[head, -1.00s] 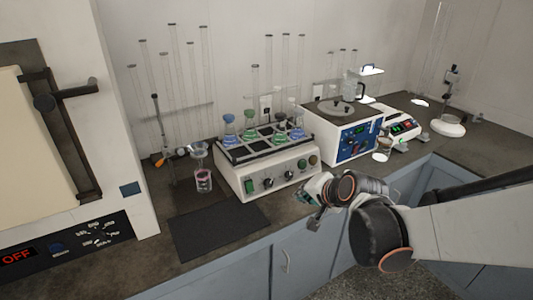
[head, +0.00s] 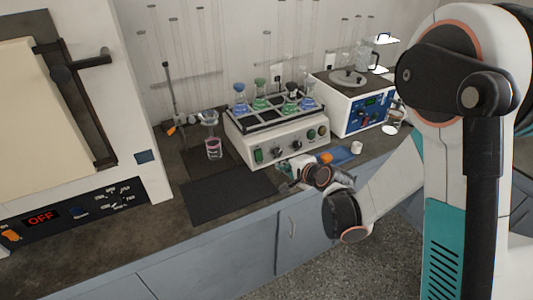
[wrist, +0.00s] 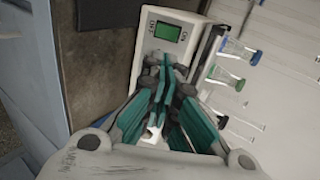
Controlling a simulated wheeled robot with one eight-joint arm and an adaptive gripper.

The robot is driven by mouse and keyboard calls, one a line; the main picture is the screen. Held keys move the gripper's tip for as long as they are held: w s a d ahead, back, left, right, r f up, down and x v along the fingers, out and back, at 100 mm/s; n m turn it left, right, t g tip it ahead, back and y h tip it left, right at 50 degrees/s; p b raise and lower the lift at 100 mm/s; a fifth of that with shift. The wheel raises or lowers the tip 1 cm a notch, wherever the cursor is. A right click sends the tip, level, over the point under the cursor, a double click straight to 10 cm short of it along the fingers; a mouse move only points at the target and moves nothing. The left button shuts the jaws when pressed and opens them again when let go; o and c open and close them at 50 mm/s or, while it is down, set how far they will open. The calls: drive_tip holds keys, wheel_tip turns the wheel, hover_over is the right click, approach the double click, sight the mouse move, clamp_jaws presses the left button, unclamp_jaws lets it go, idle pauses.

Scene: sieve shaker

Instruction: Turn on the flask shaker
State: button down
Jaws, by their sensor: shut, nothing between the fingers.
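The flask shaker (head: 292,138) is a white box on the counter with a black rack on top. The rack holds several flasks with blue and green caps (head: 260,87). Its front has a green rectangular switch (head: 258,155) at the left and dark knobs further right. My gripper (head: 284,182) is just in front of the shaker, low and right of the switch. In the wrist view my gripper (wrist: 168,75) is shut and empty, its teal fingers pointing towards the green switch (wrist: 167,32) on the white panel. I cannot tell whether the fingers touch the panel.
A dark mat (head: 228,196) lies in front of the shaker. A beaker with pink liquid (head: 214,150) stands to its left. An oven (head: 45,215) showing OFF is at far left. A blue-fronted device (head: 362,112) stands right, with a white cup (head: 356,148) nearby.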

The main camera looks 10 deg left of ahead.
drive_tip(key=b, duration=0.3)
approach(261, 154)
wheel_tip(261, 154, down, 2)
drive_tip(key=w, duration=0.1)
drive_tip(key=w+a, duration=0.1)
drive_tip(key=w+a+b, duration=0.1)
drive_tip(key=w, duration=0.1)
drive_tip(key=shift+f, duration=0.3)
drive_tip(key=shift+w+a+r, duration=0.1)
drive_tip(key=shift+w+a, duration=0.2)
drive_tip(key=shift+w, duration=0.15)
